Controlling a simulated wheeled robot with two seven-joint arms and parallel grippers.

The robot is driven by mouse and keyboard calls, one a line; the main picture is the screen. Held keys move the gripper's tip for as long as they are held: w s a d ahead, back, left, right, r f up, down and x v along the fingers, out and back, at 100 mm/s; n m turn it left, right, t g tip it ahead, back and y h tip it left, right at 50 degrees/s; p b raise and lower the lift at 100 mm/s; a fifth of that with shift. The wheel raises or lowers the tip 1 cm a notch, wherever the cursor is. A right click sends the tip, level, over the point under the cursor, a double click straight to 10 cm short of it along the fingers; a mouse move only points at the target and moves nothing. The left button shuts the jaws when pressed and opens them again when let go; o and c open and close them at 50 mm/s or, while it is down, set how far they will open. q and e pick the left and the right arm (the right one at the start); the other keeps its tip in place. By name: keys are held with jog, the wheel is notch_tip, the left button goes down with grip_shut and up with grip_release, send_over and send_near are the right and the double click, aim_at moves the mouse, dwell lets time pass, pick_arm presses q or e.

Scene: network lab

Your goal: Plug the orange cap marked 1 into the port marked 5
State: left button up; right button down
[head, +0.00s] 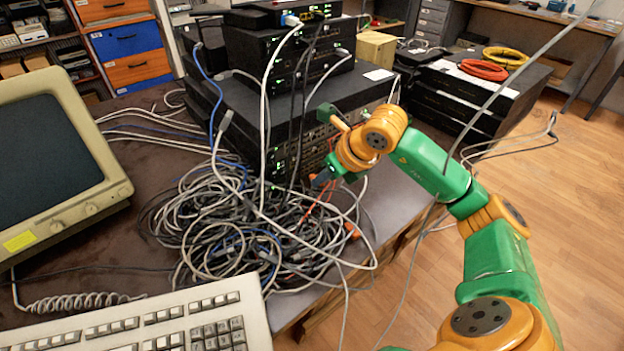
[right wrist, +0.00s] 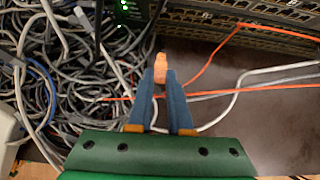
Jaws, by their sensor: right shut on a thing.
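My right gripper (head: 322,178) is in front of the stacked black network switches (head: 318,140), above the right side of the cable heap. In the right wrist view, its two blue fingers (right wrist: 161,80) are shut on a small orange cap (right wrist: 160,66), whose tip points away from the gripper. No number is readable on it. Rows of ports (right wrist: 270,22) show on the switch front at the top right of that view, apart from the cap. Port markings are too small to read. In the head view the gripper hides the cap. My left gripper is not in view.
A heap of tangled grey, black and blue cables (head: 225,230) covers the table before the switches. An orange cable (right wrist: 210,62) runs up to the switch front. An orange piece (head: 352,231) lies near the table edge. A monitor (head: 55,165) and keyboard (head: 165,322) stand left.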

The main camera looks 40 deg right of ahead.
jog(key=shift+w+a+r+p, duration=0.1)
jog(key=shift+w+r+p, duration=0.65)
jog(key=shift+p, duration=0.35)
jog(key=shift+w+a+f, duration=0.1)
jog(key=shift+w+f, duration=0.05)
jog(key=shift+w, duration=0.2)
jog(key=shift+w+f+p, duration=0.15)
jog(key=shift+w+f, duration=0.05)
jog(key=shift+w, duration=0.3)
jog(key=shift+w+f+p, duration=0.15)
jog(key=shift+w, duration=0.35)
jog(key=c, duration=1.4)
grip_release()
jog(key=shift+s+r, duration=0.1)
grip_shut()
jog(key=shift+w+p, duration=0.35)
jog(key=shift+w, duration=0.55)
jog(key=o, duration=0.6)
grip_release()
